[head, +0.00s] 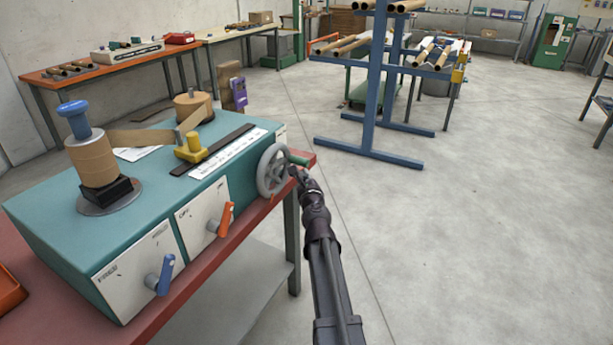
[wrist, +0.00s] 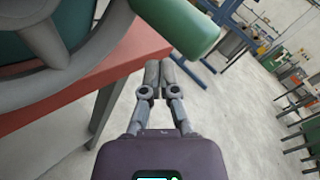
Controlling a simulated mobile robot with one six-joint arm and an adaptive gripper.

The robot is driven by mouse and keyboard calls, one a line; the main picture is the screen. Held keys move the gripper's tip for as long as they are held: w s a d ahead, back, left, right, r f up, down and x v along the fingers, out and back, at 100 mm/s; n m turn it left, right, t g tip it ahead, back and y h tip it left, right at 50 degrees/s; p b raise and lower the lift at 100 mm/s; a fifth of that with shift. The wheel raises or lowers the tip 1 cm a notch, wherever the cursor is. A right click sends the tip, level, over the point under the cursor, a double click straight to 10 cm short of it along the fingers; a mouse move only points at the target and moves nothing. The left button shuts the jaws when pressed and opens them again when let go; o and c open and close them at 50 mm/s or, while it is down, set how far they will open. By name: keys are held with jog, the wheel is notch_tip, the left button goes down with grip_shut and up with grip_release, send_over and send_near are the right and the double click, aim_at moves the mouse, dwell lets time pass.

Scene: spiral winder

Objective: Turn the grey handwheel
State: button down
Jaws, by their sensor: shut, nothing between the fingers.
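The grey handwheel (head: 272,171) is on the right end of the teal winder's front side. It has spokes and a green handle (head: 297,159) sticking out from its rim. In the wrist view the wheel (wrist: 45,42) fills the upper left and the green handle (wrist: 178,25) is at the top. My gripper (head: 296,172) is close to the handle, at the right of the wheel. In the wrist view its fingertips (wrist: 159,70) are together with nothing between them, just below the handle. I cannot tell whether they touch it.
The teal winder (head: 60,192) stands on a red bench (head: 215,262). An orange lever (head: 226,219) and a blue lever (head: 160,275) stick out from its front. A blue rack (head: 374,90) stands behind. The floor (head: 470,240) at the right is clear.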

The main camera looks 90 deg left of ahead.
jog(key=s+d+f+m+t+h+b, duration=0.1)
jog(key=s+d+f+m+t+b, duration=0.1)
jog(key=d+m+t, duration=0.6)
jog(key=shift+s+d+f+m+t+h+b, duration=0.15)
jog(key=shift+s+d+m+t+h+b, duration=0.45)
jog(key=shift+m+t, duration=1.7)
jog(key=shift+s+a+m+g+y, duration=0.15)
jog(key=shift+a+m+g+y, duration=0.15)
jog(key=shift+a+m+g, duration=0.15)
jog(key=w+a+r+p, duration=0.4)
jog(key=a, duration=0.3)
jog(key=shift+a, duration=0.15)
jog(key=shift+r, duration=0.1)
